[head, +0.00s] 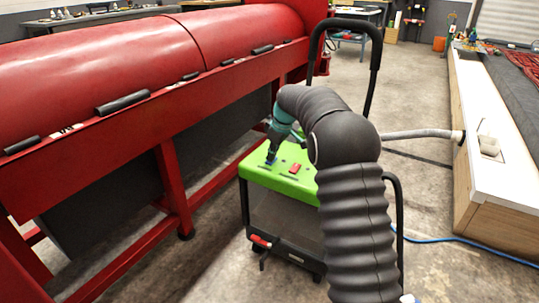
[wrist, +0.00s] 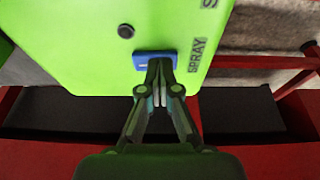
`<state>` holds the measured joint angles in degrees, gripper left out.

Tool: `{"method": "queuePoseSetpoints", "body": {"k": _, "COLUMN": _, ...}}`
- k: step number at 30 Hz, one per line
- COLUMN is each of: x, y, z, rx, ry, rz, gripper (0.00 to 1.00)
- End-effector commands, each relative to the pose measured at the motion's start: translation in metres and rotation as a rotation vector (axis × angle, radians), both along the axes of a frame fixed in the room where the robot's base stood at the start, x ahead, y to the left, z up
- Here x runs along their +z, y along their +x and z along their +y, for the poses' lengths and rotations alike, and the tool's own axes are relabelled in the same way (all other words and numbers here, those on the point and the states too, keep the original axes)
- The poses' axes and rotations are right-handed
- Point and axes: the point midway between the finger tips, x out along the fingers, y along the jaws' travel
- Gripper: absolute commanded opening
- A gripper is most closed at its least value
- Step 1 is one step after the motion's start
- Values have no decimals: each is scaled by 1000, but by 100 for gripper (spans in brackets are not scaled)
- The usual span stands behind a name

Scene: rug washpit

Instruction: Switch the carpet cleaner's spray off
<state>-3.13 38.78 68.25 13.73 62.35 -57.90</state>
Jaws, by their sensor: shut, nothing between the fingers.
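The carpet cleaner (head: 256,172) has a bright green top and a dark body with a black handle. In the wrist view its green panel (wrist: 80,40) carries a blue switch (wrist: 142,58) beside the printed word SPRAY (wrist: 195,55). My gripper (wrist: 160,66) is shut and empty, its tips at the blue switch and covering its lower middle. I cannot tell whether they touch it or which way it is set. In the head view my gripper (head: 271,160) points down at the green top, near a red switch (head: 295,168).
A black round knob (wrist: 126,31) sits near the blue switch. A big red machine (head: 130,75) stands close on the left. A grey hose (head: 415,134) runs right to a white-topped ledge (head: 485,120). A blue cable (head: 480,244) lies on the open concrete floor.

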Motion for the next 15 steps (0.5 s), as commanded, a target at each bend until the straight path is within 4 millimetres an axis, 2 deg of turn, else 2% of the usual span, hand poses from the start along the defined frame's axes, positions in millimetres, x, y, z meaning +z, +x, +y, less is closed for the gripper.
{"method": "queuePoseSetpoints", "body": {"k": 15, "x": 2, "y": 9, "z": -5, "rx": 2, "ry": 0, "rz": 0, "gripper": 0}}
